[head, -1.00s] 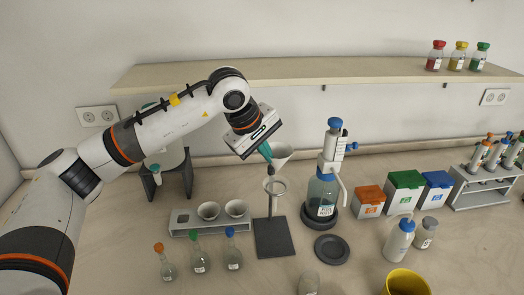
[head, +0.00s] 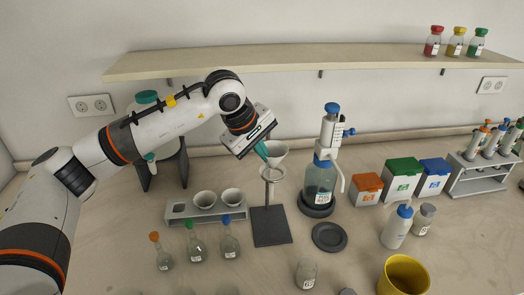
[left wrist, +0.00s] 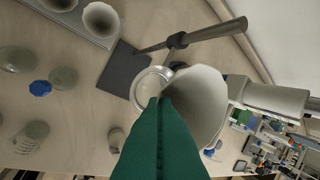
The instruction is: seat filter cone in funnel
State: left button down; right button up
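The white filter cone (head: 277,153) is in my left gripper (head: 262,149), whose teal fingers are closed on the cone's rim. The cone is roughly upright over the glass funnel (head: 272,174), which sits in the ring of a dark-based stand (head: 271,227). In the head view the cone's tip is close to the funnel's mouth; whether it has entered or touches is unclear. In the left wrist view the cone (left wrist: 200,105) is beside the fingertips (left wrist: 160,100) and partly overlaps the clear round funnel mouth (left wrist: 150,88). My right gripper is not in view.
A grey rack (head: 180,209) with two more white cones stands left of the stand. Several stoppered flasks (head: 195,249) are in front of it. A dispenser bottle (head: 319,185) stands close on the right, near a dark round plate (head: 329,237). A shelf (head: 290,62) runs behind.

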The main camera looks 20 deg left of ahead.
pick_arm(q)
jog(key=shift+f+b, duration=1.95)
jog(key=shift+f, duration=0.35)
jog(key=c, duration=2.1)
grip_release()
jog(key=o, duration=0.5)
jog(key=shift+w+d, duration=0.1)
jog(key=shift+c, duration=0.2)
jog(key=shift+f, duration=0.1)
jog(key=b+v, duration=0.2)
jog(key=v, duration=1)
jog(key=shift+r+b, duration=0.2)
jog(key=shift+b, duration=0.2)
